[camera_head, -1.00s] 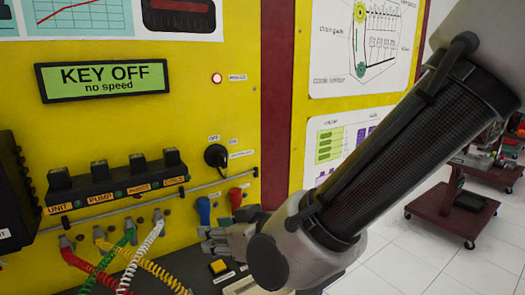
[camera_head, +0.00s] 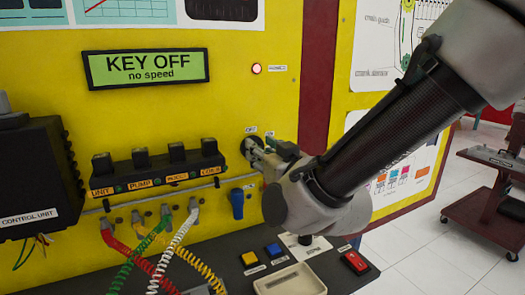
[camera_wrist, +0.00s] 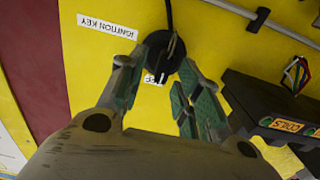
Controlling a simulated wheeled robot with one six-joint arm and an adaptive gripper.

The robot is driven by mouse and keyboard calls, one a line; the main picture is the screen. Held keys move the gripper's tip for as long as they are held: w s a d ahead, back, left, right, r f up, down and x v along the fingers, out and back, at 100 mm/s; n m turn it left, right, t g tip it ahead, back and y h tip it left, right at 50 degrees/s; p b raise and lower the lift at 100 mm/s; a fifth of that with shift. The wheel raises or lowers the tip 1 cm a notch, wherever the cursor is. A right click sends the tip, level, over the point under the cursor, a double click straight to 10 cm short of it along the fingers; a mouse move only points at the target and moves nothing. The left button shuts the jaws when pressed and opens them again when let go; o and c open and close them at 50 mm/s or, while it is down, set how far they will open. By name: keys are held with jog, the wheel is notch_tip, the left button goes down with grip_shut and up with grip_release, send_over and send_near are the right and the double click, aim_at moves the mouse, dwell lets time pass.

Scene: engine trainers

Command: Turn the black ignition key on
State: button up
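The black ignition key (camera_wrist: 168,46) sits on the yellow panel in the wrist view, beside its "IGNITION KEY" label (camera_wrist: 107,26). My gripper (camera_wrist: 157,68) reaches toward it with its two green-grey fingers apart, one on each side of the key's lower part. I cannot tell whether either finger touches it. In the head view my gripper (camera_head: 262,153) is up at the key's spot on the panel and hides most of the key. The display (camera_head: 146,68) reads "KEY OFF, no speed".
A row of black switches (camera_head: 157,170) is left of my gripper. A blue connector (camera_head: 237,203) hangs just below. Coiled coloured cables (camera_head: 160,250) are lower left. A shelf with a tray (camera_head: 290,281) and a red switch (camera_head: 355,262) lies beneath.

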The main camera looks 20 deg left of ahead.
jog(key=shift+a, duration=0.1)
grip_shut()
jog(key=shift+m, duration=0.3)
jog(key=m, duration=0.7)
jog(key=w+m, duration=0.1)
jog(key=m, duration=0.3)
jog(key=shift+d+f, duration=0.35)
jog(key=shift+m, duration=0.3)
grip_release()
